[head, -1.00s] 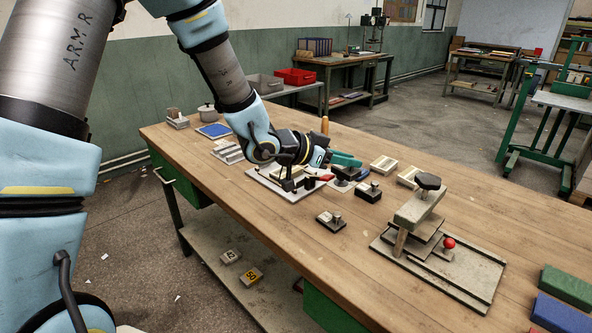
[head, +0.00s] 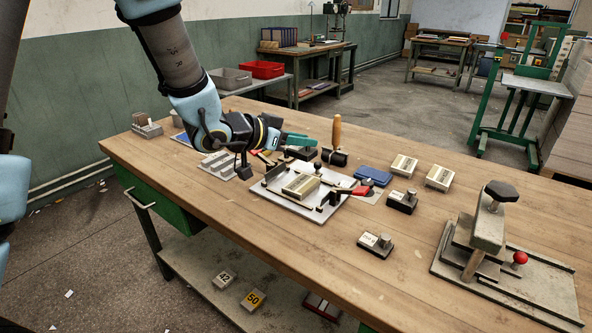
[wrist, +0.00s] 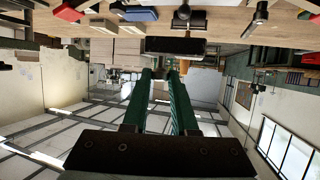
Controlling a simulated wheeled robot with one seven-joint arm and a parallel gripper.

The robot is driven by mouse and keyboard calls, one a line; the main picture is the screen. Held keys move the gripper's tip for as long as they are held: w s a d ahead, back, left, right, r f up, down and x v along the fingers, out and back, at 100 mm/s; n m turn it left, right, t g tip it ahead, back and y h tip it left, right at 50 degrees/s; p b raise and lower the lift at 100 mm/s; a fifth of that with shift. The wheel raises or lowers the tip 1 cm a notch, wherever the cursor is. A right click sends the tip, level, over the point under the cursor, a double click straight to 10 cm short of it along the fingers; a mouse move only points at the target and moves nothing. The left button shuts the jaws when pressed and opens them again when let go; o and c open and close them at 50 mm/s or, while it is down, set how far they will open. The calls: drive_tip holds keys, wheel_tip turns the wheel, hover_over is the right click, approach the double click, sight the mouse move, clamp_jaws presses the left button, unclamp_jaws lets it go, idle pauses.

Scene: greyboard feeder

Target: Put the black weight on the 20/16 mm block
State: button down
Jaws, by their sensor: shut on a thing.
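My gripper (head: 300,140), with green fingers, is shut on a black weight (head: 300,153) and holds it beyond the board at the back of the bench. The weight also shows as a dark bar at the fingertips in the wrist view (wrist: 175,46). Two other black weights with pale labels, a front one (head: 375,244) and a rear one (head: 402,201), stand on the bench. Pale blocks stand at the right rear (head: 403,166), (head: 439,177), and another (head: 300,186) lies on the board. Their markings are too small to read, so I cannot tell which is 20/16 mm.
The pale board (head: 268,205) carries black fittings and a red-handled clamp (head: 360,190). A wooden-handled roller (head: 336,135) stands close to the gripper. A blue item (head: 373,176) lies beyond the board. A fixture with a red knob (head: 519,258) occupies the right.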

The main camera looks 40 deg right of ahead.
wheel_tip(320, 180, down, 7)
drive_tip(key=shift+r, duration=0.15)
idle(0.4)
drive_tip(key=shift+f, duration=0.5)
drive_tip(key=c, duration=0.7)
unclamp_jaws()
